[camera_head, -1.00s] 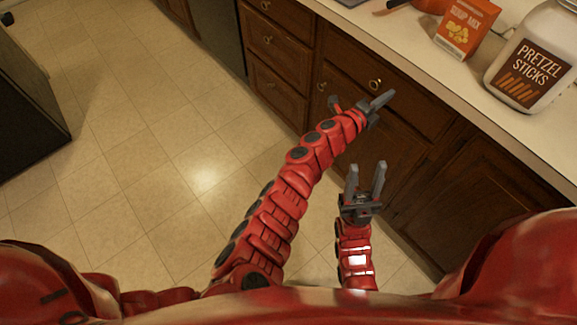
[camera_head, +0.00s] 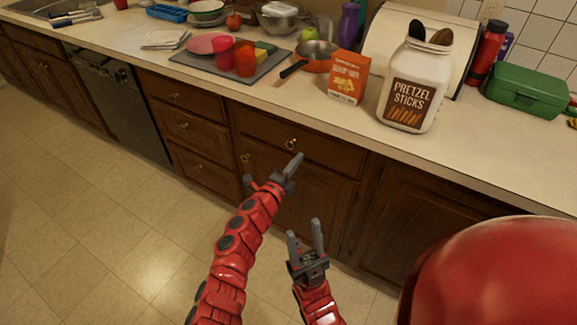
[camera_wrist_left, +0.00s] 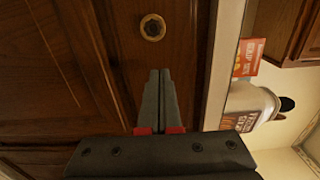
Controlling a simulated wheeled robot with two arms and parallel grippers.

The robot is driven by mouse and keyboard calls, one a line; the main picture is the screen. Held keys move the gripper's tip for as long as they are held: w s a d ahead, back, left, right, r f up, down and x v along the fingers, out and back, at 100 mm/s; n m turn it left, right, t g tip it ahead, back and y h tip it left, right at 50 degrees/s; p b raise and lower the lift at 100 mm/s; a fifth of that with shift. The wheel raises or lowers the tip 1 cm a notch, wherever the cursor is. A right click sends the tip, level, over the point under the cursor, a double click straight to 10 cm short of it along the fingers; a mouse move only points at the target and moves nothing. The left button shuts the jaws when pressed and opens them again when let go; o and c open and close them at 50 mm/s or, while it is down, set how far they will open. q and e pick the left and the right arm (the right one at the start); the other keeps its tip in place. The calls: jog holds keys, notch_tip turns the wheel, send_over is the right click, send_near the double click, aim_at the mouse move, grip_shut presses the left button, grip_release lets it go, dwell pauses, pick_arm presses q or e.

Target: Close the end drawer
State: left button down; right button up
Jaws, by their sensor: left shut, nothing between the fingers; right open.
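A dark wood drawer front (camera_head: 325,155) with a round brass knob (camera_head: 291,144) sits just under the counter. It looks about flush with the cabinet, but I cannot tell if a small gap is left. My left gripper (camera_head: 297,158) is shut and empty, its tips just below the knob. In the left wrist view, the closed fingers (camera_wrist_left: 159,75) point at the drawer front, with the knob (camera_wrist_left: 152,27) ahead of the tips. I cannot tell if they touch the wood. My right gripper (camera_head: 303,232) is open and empty, lower down in front of the cabinet door.
A stack of drawers (camera_head: 190,127) and a dishwasher (camera_head: 117,105) are to the left. On the counter stand a soup mix box (camera_head: 346,78), a pretzel sticks jar (camera_head: 411,88), a pan (camera_head: 318,58) and a grey tray (camera_head: 225,72). The tiled floor (camera_head: 90,235) is clear.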

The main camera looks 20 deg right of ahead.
pick_arm(q)
jog(key=v, duration=0.9)
jog(key=shift+f, duration=0.25)
